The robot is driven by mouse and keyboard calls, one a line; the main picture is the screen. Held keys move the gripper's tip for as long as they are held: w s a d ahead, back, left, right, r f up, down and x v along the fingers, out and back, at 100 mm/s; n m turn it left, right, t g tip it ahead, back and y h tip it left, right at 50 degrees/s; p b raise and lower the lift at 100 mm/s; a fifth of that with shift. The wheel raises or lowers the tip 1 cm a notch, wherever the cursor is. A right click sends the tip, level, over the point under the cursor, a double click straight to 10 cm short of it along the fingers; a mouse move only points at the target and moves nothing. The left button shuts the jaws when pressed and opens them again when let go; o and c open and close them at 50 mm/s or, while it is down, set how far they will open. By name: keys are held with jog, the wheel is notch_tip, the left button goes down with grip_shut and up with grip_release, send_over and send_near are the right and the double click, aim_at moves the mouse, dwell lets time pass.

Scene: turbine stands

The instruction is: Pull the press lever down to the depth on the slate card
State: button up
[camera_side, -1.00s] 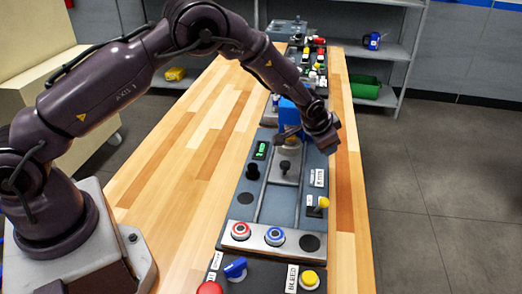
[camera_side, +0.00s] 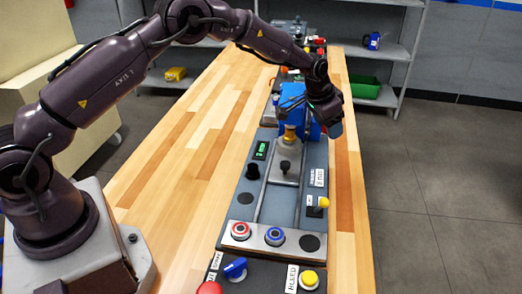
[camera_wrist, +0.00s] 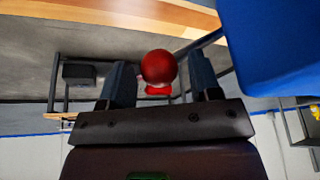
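The blue press (camera_side: 294,97) stands on the grey panel, with a brass-coloured part (camera_side: 290,133) below its front. Its blue side also fills the right of the wrist view (camera_wrist: 275,45). A red ball knob (camera_wrist: 158,67), apparently the lever's end, shows between my two fingers in the wrist view. My gripper (camera_wrist: 160,75) is open, with a narrow gap on each side of the knob. In the side view my gripper (camera_side: 312,103) is at the press's right side, and the knob is hidden there. I cannot make out the slate card.
A small green display (camera_side: 261,150) and a black knob (camera_side: 285,166) are on the panel before the press. Red and blue ringed buttons (camera_side: 274,236) and a yellow-topped control (camera_side: 323,202) sit nearer. More controls stand behind the press. The wooden bench (camera_side: 175,160) is clear at left.

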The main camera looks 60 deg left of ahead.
jog(key=shift+o, duration=1.1)
jog(key=shift+s, duration=0.1)
jog(key=shift+o, duration=0.3)
jog(key=shift+r, duration=3.5)
jog(key=s+r+n, duration=0.1)
jog(key=s+r, duration=1.5)
jog(key=s+f+n+t, duration=0.1)
jog(key=s+n, duration=0.1)
jog(key=s, duration=2.2)
jog(key=shift+s+f+y, duration=0.15)
jog(key=shift+y, duration=0.25)
